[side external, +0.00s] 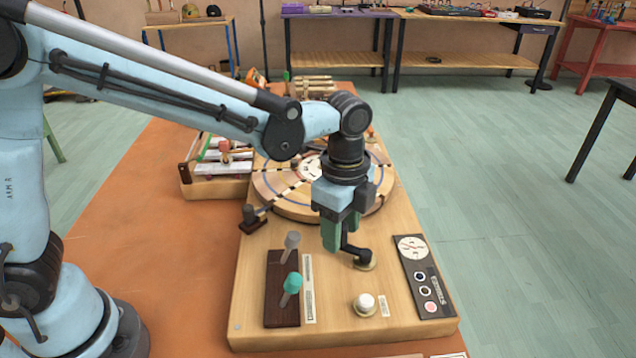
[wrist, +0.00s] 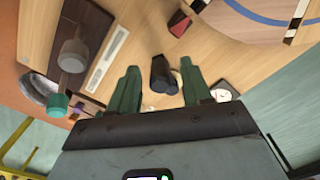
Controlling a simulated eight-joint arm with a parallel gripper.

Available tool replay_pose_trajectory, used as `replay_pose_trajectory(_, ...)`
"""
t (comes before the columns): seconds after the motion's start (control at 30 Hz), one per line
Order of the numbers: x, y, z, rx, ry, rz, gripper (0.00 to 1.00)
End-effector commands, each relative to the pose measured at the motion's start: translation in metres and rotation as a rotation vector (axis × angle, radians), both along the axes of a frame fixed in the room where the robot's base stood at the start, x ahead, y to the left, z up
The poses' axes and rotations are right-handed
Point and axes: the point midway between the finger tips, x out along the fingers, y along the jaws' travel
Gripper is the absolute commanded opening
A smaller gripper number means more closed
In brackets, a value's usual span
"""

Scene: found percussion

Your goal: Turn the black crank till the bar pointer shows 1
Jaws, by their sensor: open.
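The black crank (side external: 352,246) stands on the wooden board, with its arm reaching to a round pale base. My gripper (side external: 331,246) points down at the crank's left end, with green fingers. In the wrist view the crank (wrist: 163,76) shows between the two spread fingers, with a gap on each side. The gripper is open. A white round dial (side external: 412,247) is on the dark panel right of the crank; its pointer and numbers are too small to read. The crank's handle is partly hidden by the fingers in the side view.
A large round wooden turntable (side external: 275,200) lies behind the crank. Grey (side external: 291,243) and teal (side external: 292,284) levers stand on a dark block at the left. A white knob (side external: 365,303) is in front.

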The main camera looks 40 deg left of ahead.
Motion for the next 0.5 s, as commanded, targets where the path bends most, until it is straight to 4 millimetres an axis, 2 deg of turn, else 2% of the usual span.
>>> replay_pose_trajectory(0.33, 0.0, 0.0, -0.0033, 0.0, 0.0, 0.0, 0.48)
replay_pose_trajectory(0.5, 0.0, 0.0, -0.0032, 0.0, 0.0, 0.0, 0.22)
